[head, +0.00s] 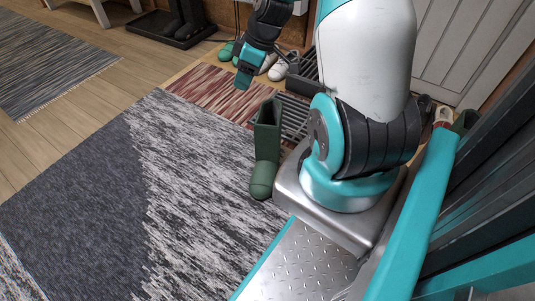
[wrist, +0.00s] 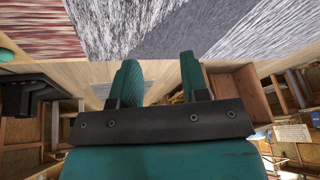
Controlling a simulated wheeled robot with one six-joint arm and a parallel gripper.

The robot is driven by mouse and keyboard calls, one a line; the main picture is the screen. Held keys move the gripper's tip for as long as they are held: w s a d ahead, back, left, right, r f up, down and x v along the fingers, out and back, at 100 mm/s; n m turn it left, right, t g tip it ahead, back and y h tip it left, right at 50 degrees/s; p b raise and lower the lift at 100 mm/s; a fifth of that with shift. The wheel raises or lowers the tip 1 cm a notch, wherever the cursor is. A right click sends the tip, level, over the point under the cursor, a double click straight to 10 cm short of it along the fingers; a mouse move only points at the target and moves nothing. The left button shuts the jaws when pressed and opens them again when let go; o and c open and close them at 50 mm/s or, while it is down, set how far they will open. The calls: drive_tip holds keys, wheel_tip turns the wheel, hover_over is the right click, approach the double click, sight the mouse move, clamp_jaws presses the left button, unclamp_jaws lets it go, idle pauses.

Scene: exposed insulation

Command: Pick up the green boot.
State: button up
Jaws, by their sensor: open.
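The dark green boot (head: 265,150) stands upright on the grey patterned rug in the head view, toe toward me, close to the left of my arm's base. My gripper (wrist: 158,75) is open in the wrist view, with two teal fingers apart and nothing between them. In the head view the teal end of my arm (head: 246,70) hangs above the red striped mat, higher in the picture than the boot and apart from it. The boot cannot be made out in the wrist view. Another dark green item (head: 464,121) is partly hidden at the right.
Green shoes (head: 227,51) and white shoes (head: 282,69) stand near the wall by a dark rack (head: 295,115). A black tray (head: 160,31) with dark boots is at the back left. The grey rug (head: 110,190) left of the boot is clear.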

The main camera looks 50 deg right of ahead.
drive_tip(key=h+b, duration=0.1)
approach(269, 127)
drive_tip(key=shift+t, duration=0.3)
drive_tip(key=b+x, duration=0.6)
drive_tip(key=shift+s+d+f+b, duration=0.15)
drive_tip(key=shift+s+b, duration=0.1)
drive_tip(key=shift+b, duration=0.15)
drive_tip(key=b+x, duration=0.4)
drive_tip(key=x, duration=0.2)
drive_tip(key=shift+w+b, duration=0.1)
drive_tip(key=shift+b, duration=0.3)
drive_tip(key=shift+r, duration=0.25)
clamp_jaws()
